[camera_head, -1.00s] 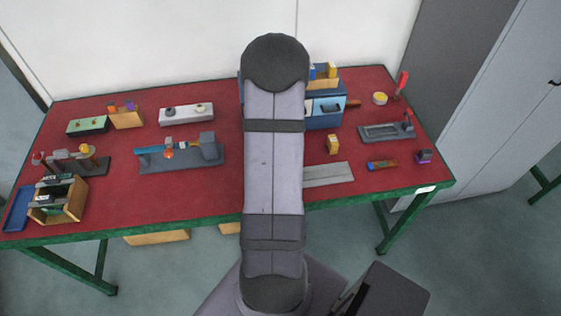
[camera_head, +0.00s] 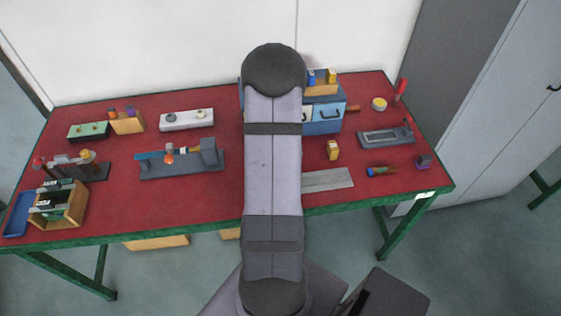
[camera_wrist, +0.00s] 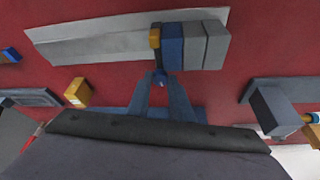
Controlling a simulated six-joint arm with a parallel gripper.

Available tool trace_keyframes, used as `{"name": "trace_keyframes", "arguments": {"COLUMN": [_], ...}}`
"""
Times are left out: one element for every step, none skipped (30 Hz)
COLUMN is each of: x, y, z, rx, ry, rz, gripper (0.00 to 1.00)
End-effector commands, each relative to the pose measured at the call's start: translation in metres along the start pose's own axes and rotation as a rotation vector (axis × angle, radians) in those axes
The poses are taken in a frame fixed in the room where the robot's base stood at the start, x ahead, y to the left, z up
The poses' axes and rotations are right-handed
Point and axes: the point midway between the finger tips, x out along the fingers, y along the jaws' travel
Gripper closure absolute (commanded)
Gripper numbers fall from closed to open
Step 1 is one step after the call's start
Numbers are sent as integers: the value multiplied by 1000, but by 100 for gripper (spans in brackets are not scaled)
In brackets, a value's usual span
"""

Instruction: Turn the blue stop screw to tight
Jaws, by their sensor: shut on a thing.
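The blue stop screw (camera_wrist: 160,78) is small and sits at the near side of a block fixture in the wrist view. In the head view my arm hides the gripper, the screw and the blocks; the right part of the base plate (camera_head: 328,179) shows beside the arm.
In the wrist view a yellow block (camera_wrist: 78,92) stands left of my fingers and a grey block device (camera_wrist: 273,108) lies to the right. The head view shows a blue cabinet (camera_head: 323,118) behind the arm and a wooden box (camera_head: 67,207) at far left. Bare red table surrounds the fixture.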

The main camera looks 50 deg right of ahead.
Motion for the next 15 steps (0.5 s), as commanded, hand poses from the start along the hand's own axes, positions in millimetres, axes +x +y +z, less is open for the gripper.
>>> {"name": "trace_keyframes", "arguments": {"x": [-6, -6, -7, -7, -7, -7, -7, -7, -7, -7, -7, -7, -7, -7, -7], "y": [-1, -1, -1, -2, -2, -2, -2, -2, -2, -2, -3, -3, -3, -3, -3], "z": [-2, -2, -2, -2, -2, -2, -2, -2, -3, -2, -3, -3, -3, -3, -3], "rx": [18, 31, 48, 61, 73, 91, 104, 118, 134, 146, 160, 176, 188, 201, 219], "ry": [-4, -4, -4, -5, -4, -5, -3, -3, -3, -3, -2, -2, -2, -2, 0], "rz": [7, 13, 20, 25, 31, 38, 43, 49, 55, 60, 66, 72, 77, 83, 91], "gripper": [100, 100, 100, 100, 100, 100, 100, 100, 100, 100, 100, 100, 100, 100, 100]}}
